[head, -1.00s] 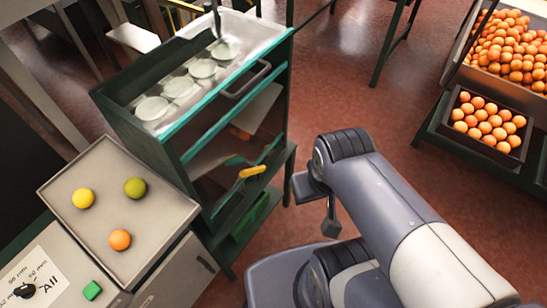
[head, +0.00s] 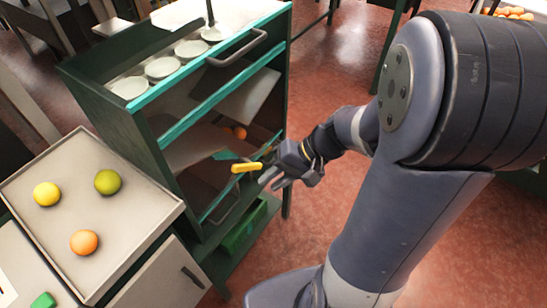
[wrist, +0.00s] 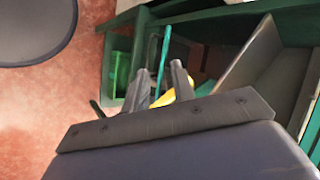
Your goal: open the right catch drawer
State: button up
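The dark green sorting cabinet (head: 120,130) with teal edges stands at the centre left in the head view. A yellow handle (head: 246,167) sticks out from its right-facing side. A grey bar handle (head: 224,206) is below it, and another grey bar handle (head: 238,48) is near the top. I cannot tell for certain which part is the right catch drawer. My gripper (head: 270,177) is open, its fingers close beside the yellow handle. In the wrist view, the yellow handle (wrist: 166,99) shows behind and between my gripper's fingers (wrist: 158,84), partly hidden. Contact is unclear.
A tray (head: 110,239) with a yellow, a green and an orange fruit is at the left. Oranges (head: 238,132) lie inside the cabinet.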

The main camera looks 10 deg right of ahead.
jog(key=w+d+f+m+t+y+b, duration=0.1)
jog(key=w+d+f+m+t+b, duration=0.45)
jog(key=f, duration=0.55)
jog(key=w+d+f+m+t+y+b, duration=0.1)
jog(key=w+d+f+m+t+b, duration=0.1)
jog(key=w+d+f+t+b, duration=0.5)
jog(key=w+a+f, duration=0.1)
jog(key=w+a, duration=0.1)
jog(key=w, duration=0.2)
jog(key=w+a+f+g, duration=0.1)
jog(key=w+a+f, duration=0.1)
jog(key=w, duration=0.2)
jog(key=w+a+f+g+p, duration=0.1)
jog(key=w+a+f, duration=0.1)
jog(key=w, duration=0.2)
jog(key=shift+f+n, duration=0.2)
jog(key=shift+n, duration=0.05)
grip_shut()
